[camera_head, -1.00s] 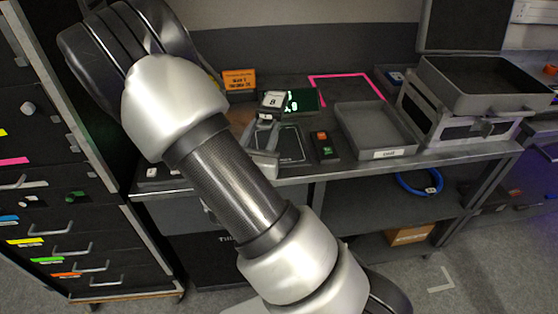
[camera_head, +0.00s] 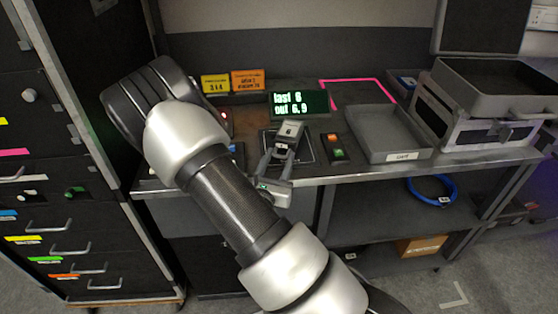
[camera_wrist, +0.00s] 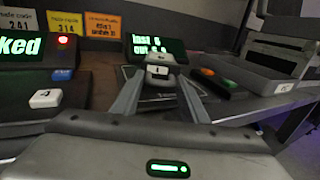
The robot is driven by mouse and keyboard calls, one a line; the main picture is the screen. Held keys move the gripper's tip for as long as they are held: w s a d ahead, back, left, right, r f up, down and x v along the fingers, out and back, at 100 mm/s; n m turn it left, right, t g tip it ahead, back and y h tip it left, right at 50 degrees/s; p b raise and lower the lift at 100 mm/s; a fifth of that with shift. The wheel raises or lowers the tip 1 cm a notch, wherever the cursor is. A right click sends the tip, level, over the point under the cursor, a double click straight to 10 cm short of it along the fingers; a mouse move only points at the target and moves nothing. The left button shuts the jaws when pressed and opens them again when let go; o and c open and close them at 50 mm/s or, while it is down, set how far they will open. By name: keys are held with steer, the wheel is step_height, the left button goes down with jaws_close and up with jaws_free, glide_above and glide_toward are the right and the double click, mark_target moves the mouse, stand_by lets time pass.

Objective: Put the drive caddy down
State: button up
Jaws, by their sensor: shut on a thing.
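The drive caddy (camera_head: 291,131) is a small grey block with a pale numbered label on its end. It also shows in the wrist view (camera_wrist: 158,69), between the fingertips. My gripper (camera_head: 282,149) is shut on it, with one finger on each side; the fingers also show in the wrist view (camera_wrist: 157,80). The caddy is over or in front of a dark outlined pad (camera_head: 309,154) on the bench. I cannot tell whether it touches the pad. The caddy's underside is hidden.
A lit green-text display (camera_head: 299,103) stands behind the caddy. A button box (camera_head: 333,147) with orange and green buttons is to the right, then a grey labelled tray (camera_head: 390,132). A pink outline (camera_head: 356,81) marks bench space behind. A drawer cabinet (camera_head: 60,185) stands left.

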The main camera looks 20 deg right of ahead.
steer(key=shift+r, duration=0.1)
steer(key=shift+f+b, duration=0.45)
steer(key=shift+f, duration=0.15)
steer(key=o, duration=1.4)
steer(key=shift+r, duration=0.1)
